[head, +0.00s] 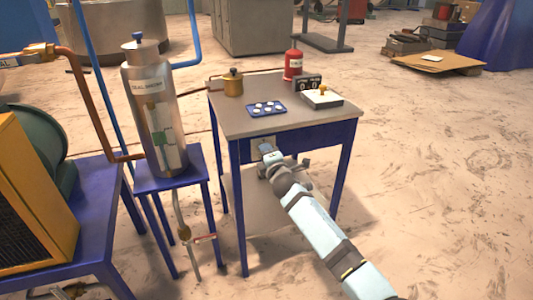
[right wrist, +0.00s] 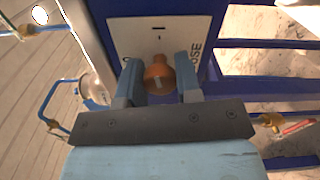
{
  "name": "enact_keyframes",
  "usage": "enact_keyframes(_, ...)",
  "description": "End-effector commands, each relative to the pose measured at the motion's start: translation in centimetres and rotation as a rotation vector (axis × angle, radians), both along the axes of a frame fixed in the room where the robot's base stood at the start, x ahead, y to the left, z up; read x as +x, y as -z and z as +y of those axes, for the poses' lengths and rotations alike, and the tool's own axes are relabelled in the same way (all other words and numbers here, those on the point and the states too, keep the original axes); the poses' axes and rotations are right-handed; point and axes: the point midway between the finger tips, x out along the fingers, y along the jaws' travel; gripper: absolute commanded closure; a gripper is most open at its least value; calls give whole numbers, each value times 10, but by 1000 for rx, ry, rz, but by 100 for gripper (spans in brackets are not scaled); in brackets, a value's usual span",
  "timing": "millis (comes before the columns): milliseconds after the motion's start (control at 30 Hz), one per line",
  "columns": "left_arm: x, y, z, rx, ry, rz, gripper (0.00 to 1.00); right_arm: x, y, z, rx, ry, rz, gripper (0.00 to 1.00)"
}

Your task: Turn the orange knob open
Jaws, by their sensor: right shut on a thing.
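The orange knob (right wrist: 158,72) shows in the right wrist view, on a white panel (right wrist: 160,32) fixed to the blue table frame. Its face carries a pale mark. My right gripper (right wrist: 158,78) is shut on the knob, with one finger on each side of it. Lettering ending in "OSE" is at the panel's right edge; the lettering at left is mostly hidden by a finger. In the head view my right gripper (head: 268,153) is at the front of the small table, and it hides the knob there. My left gripper is not in view.
The table (head: 225,118) bears a blue tray (head: 252,112) of white pieces, a brass pot (head: 233,82), a red bottle (head: 293,64), a display (head: 308,83) and a white box (head: 322,101). A metal cylinder (head: 150,90) stands left.

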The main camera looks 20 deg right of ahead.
Motion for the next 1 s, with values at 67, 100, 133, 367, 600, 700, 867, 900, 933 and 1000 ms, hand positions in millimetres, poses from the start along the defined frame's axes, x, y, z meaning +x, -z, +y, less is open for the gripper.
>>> enact_keyframes(67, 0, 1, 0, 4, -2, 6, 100, 0, 0, 0, 45, 1, 3, 92)
enact_keyframes(100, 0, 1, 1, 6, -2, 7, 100, 0, 0, 0, 65, 1, 4, 92)
enact_keyframes(133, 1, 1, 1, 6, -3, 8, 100, 0, 0, 0, 79, 1, 5, 92)
enact_keyframes(367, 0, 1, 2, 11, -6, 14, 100, 0, 0, 0, 154, 0, 5, 92)
enact_keyframes(600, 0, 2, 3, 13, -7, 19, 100, 0, 0, 0, 175, 0, 6, 92)
enact_keyframes(700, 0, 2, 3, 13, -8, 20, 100, 0, 0, 0, 176, 0, 6, 92)
enact_keyframes(867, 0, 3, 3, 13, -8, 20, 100, 0, 0, 0, 176, 0, 6, 92)
enact_keyframes(900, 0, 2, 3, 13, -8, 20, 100, 0, 0, 0, 176, 0, 6, 92)
enact_keyframes(933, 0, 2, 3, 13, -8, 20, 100, 0, 0, 0, 176, 0, 6, 64)
enact_keyframes(1000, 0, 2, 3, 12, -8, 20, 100, 0, 0, 0, 175, 0, 6, 48)
